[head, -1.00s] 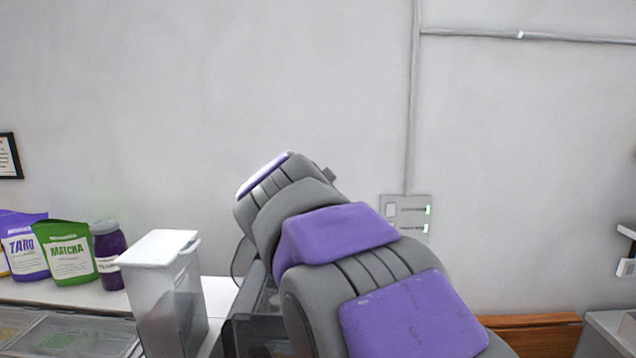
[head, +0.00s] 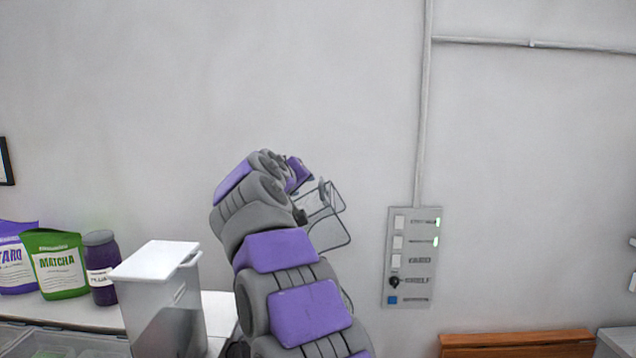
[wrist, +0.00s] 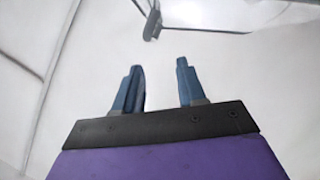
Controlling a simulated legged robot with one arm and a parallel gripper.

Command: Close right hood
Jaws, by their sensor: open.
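A clear hood (head: 322,228) with a thin dark rim shows tilted up just right of my arm's end in the head view. Part of it is hidden behind my arm. In the wrist view, a clear panel with a dark edge and a small dark handle (wrist: 152,24) lies beyond my fingers. My gripper (wrist: 160,66) is open, with its two blue fingers apart and nothing seen between them. The handle is above the gap in the picture, apart from the fingertips. In the head view the fingers are not clearly visible.
A white-lidded clear container (head: 165,300) stands left of my arm. A matcha bag (head: 58,265), a taro bag (head: 15,262) and a purple jar (head: 101,268) stand farther left. A switch panel (head: 412,258) is on the wall, with a wooden piece (head: 515,343) below right.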

